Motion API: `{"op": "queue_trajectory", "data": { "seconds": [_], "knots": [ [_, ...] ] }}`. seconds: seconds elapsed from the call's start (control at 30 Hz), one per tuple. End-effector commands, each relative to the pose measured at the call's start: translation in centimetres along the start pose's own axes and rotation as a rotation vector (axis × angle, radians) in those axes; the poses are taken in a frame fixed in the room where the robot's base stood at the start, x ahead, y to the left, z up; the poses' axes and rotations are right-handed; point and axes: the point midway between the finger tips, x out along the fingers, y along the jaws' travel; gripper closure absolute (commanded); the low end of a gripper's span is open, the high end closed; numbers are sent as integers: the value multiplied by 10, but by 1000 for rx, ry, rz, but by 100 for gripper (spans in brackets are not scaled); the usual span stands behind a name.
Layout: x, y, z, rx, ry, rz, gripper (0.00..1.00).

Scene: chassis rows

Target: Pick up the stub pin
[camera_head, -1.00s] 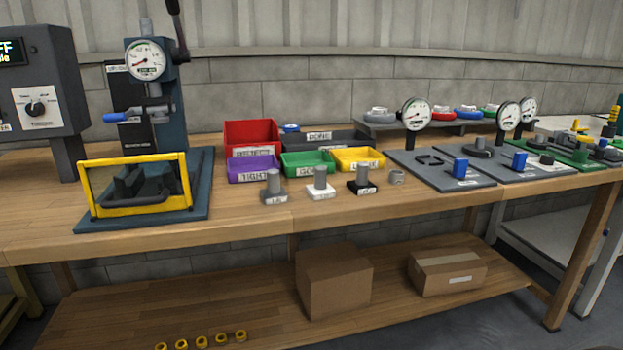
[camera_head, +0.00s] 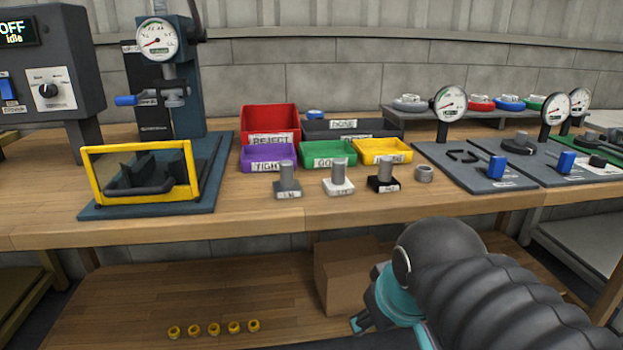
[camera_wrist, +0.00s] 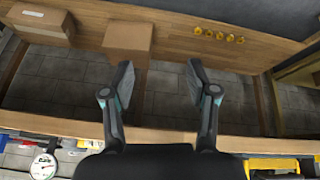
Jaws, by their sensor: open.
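Three short grey pins stand upright on small blocks along the front of the bench: one on a grey block (camera_head: 288,180), one on a white block (camera_head: 338,180), one on a black block (camera_head: 383,178). A small grey metal cylinder or ring (camera_head: 424,173) sits to their right. I cannot tell which of these is the stub pin. My gripper (camera_wrist: 160,78) is open and empty in the wrist view, its fingers spread apart over the floor and lower shelf. In the head view my arm is at lower right, in front of the bench and below its top.
Red (camera_head: 270,120), purple (camera_head: 268,163), green (camera_head: 315,157) and yellow (camera_head: 382,152) bins stand behind the pins. A press with a yellow-framed guard (camera_head: 190,175) is left, dial-gauge plates (camera_head: 470,180) right. The lower shelf holds cardboard boxes (camera_wrist: 128,38) and several yellow rings (camera_head: 214,329).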

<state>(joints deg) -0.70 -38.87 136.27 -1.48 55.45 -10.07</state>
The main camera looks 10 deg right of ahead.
Motion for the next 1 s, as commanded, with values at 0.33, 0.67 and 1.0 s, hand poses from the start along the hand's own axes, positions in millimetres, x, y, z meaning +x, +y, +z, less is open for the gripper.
{"op": "queue_trajectory", "data": {
  "seconds": [0.33,0.67,1.0],
  "knots": [
    [-66,24,-143,-853,-97,19,42],
    [-102,35,-259,-1642,-223,-22,42],
    [-114,33,-322,-2198,-318,-117,42]
  ]
}}
